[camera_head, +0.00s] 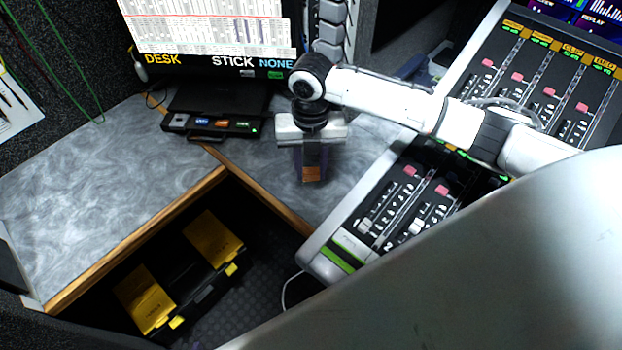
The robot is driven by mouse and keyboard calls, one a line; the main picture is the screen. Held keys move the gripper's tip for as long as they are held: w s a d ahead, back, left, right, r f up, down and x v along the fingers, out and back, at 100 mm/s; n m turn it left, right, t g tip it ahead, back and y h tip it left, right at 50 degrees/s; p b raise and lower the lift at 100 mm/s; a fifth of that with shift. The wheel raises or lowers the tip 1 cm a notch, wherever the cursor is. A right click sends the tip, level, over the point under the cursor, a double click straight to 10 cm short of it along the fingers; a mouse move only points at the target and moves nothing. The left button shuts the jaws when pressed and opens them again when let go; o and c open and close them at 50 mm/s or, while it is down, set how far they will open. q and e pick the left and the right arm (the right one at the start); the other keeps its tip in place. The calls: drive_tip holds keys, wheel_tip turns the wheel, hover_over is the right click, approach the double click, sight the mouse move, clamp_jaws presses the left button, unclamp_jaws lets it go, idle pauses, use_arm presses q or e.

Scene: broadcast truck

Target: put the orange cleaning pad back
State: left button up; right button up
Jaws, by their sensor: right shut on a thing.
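My right gripper (312,158) comes in from the right and points down over the grey desk in the middle of the view. It is shut on a small orange-brown piece, which looks like the orange cleaning pad (312,174). Only the lower end of the piece shows below the gripper's body, and I cannot tell whether it touches the desk. My left gripper is not in view.
A black device (211,123) with small coloured parts on its front sits on the desk below the monitor (215,35). A fader console (383,205) is at right. Yellow-and-black cases (146,298) lie below the desk edge. The left desk surface (85,190) is clear.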

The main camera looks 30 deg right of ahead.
sight(311, 179)
drive_tip(key=shift+f, duration=2)
drive_tip(key=shift+f, duration=0.1)
drive_tip(key=o, duration=0.9)
drive_tip(key=shift+o, duration=0.2)
wheel_tip(311, 179, up, 12)
drive_tip(key=shift+r, duration=0.1)
